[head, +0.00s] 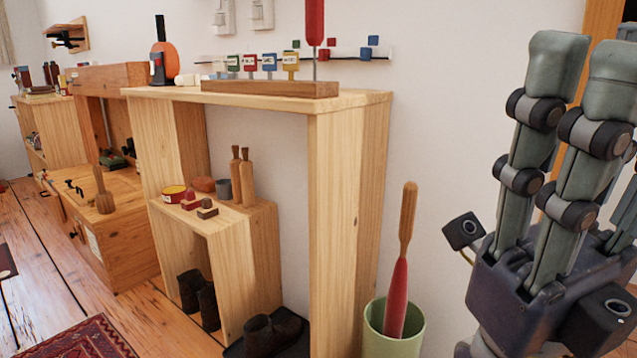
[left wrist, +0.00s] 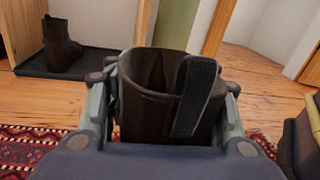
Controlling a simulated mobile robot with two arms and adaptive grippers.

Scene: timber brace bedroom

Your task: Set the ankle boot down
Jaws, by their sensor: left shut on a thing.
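A dark brown ankle boot (left wrist: 145,108) is in the left wrist view, upright with its open top toward the camera. My left gripper (left wrist: 168,95) is shut on it, with grey fingers on both sides of the shaft. A black ribbed strip lies over the near side of the rim; I cannot tell whether it is a finger pad or a boot tab. The sole is hidden. Another dark boot (left wrist: 62,48) stands on a black tray (left wrist: 90,66) behind it, apart from the gripper. In the head view, my right gripper (head: 588,75) is raised, open and empty.
In the head view, dark boots (head: 198,298) stand by a small wooden shelf (head: 238,278), and another boot (head: 272,334) is on the tray. A green bin (head: 394,338) stands beside the tall shelf (head: 335,230). A red patterned rug (head: 85,342) covers some floor.

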